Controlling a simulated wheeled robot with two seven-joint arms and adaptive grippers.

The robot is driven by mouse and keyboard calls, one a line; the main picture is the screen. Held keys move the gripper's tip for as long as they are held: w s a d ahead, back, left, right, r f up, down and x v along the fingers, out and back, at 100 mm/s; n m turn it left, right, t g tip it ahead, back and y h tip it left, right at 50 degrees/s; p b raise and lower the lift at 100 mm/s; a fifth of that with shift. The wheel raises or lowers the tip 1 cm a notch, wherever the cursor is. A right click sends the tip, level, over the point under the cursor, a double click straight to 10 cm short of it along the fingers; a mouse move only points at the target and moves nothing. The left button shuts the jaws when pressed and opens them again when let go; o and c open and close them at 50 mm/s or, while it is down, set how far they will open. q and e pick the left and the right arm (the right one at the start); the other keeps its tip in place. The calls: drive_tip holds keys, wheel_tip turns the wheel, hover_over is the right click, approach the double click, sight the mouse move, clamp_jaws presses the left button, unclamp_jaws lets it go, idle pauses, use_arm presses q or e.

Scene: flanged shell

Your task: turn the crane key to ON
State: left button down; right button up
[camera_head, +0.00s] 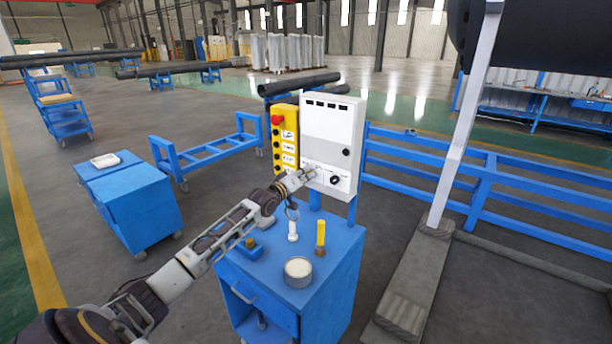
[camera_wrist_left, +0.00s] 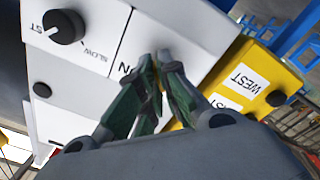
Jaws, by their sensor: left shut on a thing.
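The white control box (camera_head: 331,120) stands upright at the back of the blue cart (camera_head: 330,255). My left gripper (camera_head: 311,173) reaches its lower front face, left of a black knob (camera_head: 334,180). In the left wrist view my left gripper (camera_wrist_left: 162,60) has its fingertips close together against the white panel (camera_wrist_left: 95,85), shut on the crane key. The fingers hide the key, so its angle cannot be told. A letter "N" shows just left of the fingertips. The knob (camera_wrist_left: 64,27) marked "SLOW" is further left. My right gripper is not in view.
A yellow button pendant (camera_head: 284,140) with a red button hangs left of the box, close to my left gripper. A round tin (camera_head: 298,271), a yellow-handled tool (camera_head: 320,236) and a white bottle-like piece (camera_head: 293,230) stand on the cart below my arm.

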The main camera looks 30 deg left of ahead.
use_arm(q)
drive_tip(key=shift+m, duration=0.4)
drive_tip(key=m+p, duration=0.3)
drive_tip(key=m, duration=1.3)
drive_tip(key=shift+f+m+p, duration=0.1)
drive_tip(key=shift+m+p, duration=0.2)
drive_tip(key=shift+m, duration=0.1)
